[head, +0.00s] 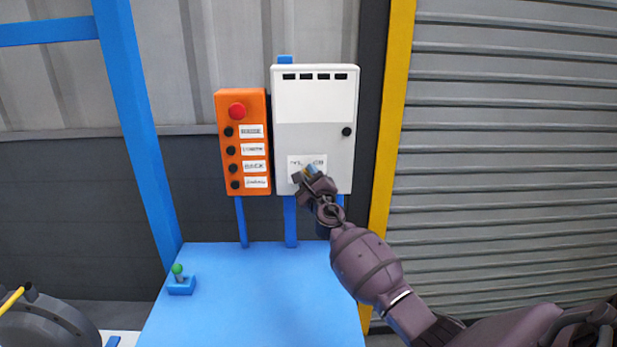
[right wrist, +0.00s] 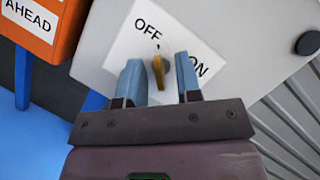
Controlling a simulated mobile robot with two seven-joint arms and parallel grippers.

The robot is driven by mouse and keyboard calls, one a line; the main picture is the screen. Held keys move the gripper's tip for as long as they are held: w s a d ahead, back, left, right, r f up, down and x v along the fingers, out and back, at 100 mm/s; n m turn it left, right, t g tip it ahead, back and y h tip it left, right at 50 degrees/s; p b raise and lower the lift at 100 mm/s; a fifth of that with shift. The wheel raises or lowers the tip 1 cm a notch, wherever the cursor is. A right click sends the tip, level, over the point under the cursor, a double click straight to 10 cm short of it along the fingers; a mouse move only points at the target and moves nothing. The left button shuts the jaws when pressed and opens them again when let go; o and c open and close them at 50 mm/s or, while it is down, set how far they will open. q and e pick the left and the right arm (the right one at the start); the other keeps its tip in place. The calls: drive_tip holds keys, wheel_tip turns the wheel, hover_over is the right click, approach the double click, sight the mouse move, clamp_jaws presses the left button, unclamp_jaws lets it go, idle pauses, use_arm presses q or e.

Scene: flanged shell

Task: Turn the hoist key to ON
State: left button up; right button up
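The hoist key (right wrist: 160,70) is a small brass-coloured key on a white label (right wrist: 122,50) marked OFF and ON. It points up toward the OFF side, near a small dark mark. The label (head: 293,165) is low on the white box (head: 316,105) in the head view, where my gripper hides the key. My right gripper (head: 308,172) is at the label. In the right wrist view its two blue fingers (right wrist: 161,78) stand open on either side of the key, with a gap showing on both sides. My left gripper is not in view.
An orange button box (head: 226,170) with a red knob is left of the white box. A black knob (head: 347,132) is on the white box's right side. Below lies a blue tabletop (head: 250,300) with a green-topped lever (head: 178,270). A yellow post (head: 392,110) stands at right.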

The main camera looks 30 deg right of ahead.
clamp_jaws()
